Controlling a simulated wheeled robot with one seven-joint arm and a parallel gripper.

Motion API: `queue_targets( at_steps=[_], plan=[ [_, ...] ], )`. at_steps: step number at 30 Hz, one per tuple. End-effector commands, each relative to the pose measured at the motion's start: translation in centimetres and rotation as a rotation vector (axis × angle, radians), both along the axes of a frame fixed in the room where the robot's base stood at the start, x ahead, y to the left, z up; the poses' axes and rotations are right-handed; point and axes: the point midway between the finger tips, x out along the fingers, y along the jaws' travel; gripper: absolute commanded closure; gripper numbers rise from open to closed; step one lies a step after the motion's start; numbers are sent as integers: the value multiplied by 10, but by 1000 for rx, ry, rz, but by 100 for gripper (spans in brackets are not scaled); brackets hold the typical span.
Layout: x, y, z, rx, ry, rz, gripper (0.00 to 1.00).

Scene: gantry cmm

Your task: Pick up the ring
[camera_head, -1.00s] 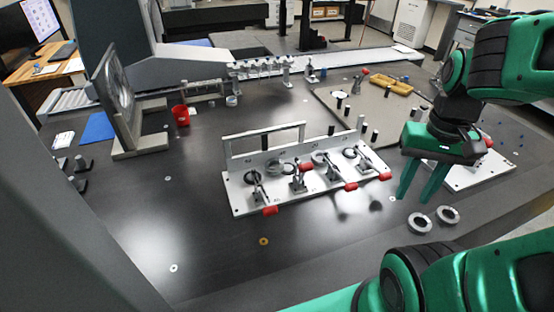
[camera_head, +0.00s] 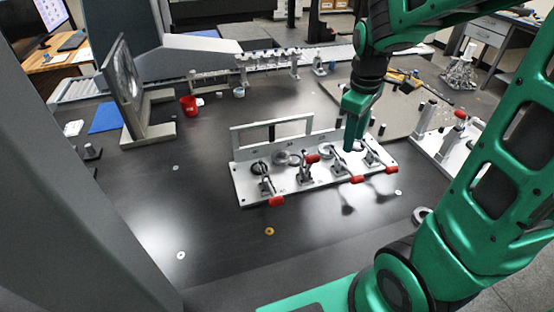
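A white fixture plate (camera_head: 247,187) with red-handled clamps stands mid-table. Several rings lie on it: a dark ring (camera_head: 259,168) at the left, a silver ring (camera_head: 282,158) beside it, and another pale ring (camera_head: 325,153) near the middle clamps. A loose silver ring (camera_head: 421,214) lies on the table at the right, partly hidden by my arm. Which ring the task means cannot be told. My gripper (camera_head: 352,148) points down over the right half of the fixture, close to the pale ring. Its fingers overlap in this view, so their gap and any contact are hidden.
An upright frame (camera_head: 272,128) rises along the fixture's back. A red cup (camera_head: 188,105) and a round plate on a stand (camera_head: 128,85) are at the left. A second white fixture (camera_head: 437,142) stands at the right. The dark table's front left is mostly clear.

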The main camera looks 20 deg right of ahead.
Motion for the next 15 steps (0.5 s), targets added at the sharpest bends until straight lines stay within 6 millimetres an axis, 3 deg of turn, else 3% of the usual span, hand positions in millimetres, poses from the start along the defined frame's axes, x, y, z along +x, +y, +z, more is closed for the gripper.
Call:
queue_targets(
  at_steps=[1,6,10,15],
  plan=[
    [22,13,-8,-12,7,120,62],
    [84,60,-34,-54,8,521,62],
    [119,98,-54,-83,8,780,62],
    [145,131,-73,-108,8,995,62]
  ],
)
